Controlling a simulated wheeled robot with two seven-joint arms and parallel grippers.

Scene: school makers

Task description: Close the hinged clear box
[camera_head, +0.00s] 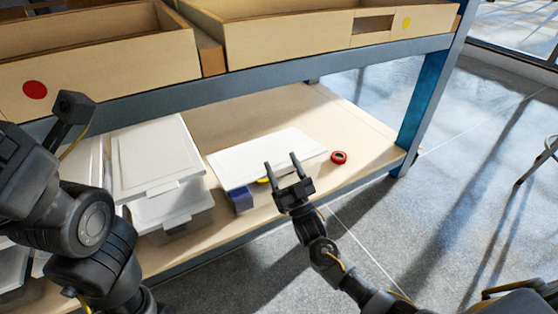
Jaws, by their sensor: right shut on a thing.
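The hinged clear box sits on the lower shelf, mid-picture. Its pale, whitish lid (255,157) lies over it, and a blue item and a bit of yellow show under its front edge. I cannot tell whether the lid is fully down. My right gripper (282,168) is at the lid's front edge, with its two fingers overlapping the lid in the picture. It is shut on the lid, though the exact contact is hard to see. My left gripper (73,107) shows only in part at the left, away from this box, and its jaws cannot be made out.
Stacked white-lidded clear boxes (155,160) stand left of it on the shelf (215,115). A red tape roll (338,157) lies to the right. Wooden drawers (310,35) sit on the shelf above. A blue post (420,105) bounds the right side; open floor lies beyond.

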